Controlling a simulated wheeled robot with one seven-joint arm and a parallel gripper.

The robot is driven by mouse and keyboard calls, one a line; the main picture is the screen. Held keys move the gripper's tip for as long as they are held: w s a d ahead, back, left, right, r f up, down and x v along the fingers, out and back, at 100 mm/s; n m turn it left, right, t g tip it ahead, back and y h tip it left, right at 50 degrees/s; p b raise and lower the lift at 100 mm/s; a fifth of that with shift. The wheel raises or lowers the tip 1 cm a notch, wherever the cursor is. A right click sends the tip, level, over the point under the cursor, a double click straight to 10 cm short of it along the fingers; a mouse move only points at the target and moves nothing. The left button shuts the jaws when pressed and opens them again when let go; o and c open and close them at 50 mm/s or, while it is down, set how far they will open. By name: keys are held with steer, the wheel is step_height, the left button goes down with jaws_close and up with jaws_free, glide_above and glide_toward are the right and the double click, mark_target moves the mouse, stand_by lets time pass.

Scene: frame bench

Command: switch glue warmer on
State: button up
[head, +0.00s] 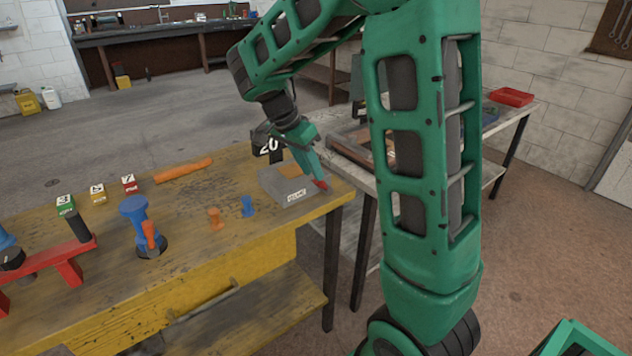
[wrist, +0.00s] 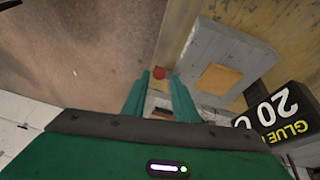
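The glue warmer (head: 285,188) is a low grey box with a "GLUE" label and an orange top patch, near the right end of the yellow bench. In the wrist view the grey box (wrist: 205,45) and its orange patch (wrist: 219,79) lie right of my fingers. A small red round part (wrist: 159,73) shows between the fingertips, at the box's side; red (head: 320,184) also shows there in the head view. My gripper (wrist: 159,76) is open, its fingers apart. I cannot tell whether it touches the red part.
A black sign reading "20" (head: 268,147) stands behind the warmer. Orange (head: 215,217) and blue (head: 248,207) pegs stand left of it on the bench (head: 190,262). A blue stand (head: 134,210) and a red rack (head: 62,262) are further left. A second table is behind right.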

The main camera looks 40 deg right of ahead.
mark_target(321, 184)
steer(key=shift+x, duration=2.7)
steer(key=shift+c, duration=0.2)
jaws_close()
steer(key=shift+d+r, duration=0.1)
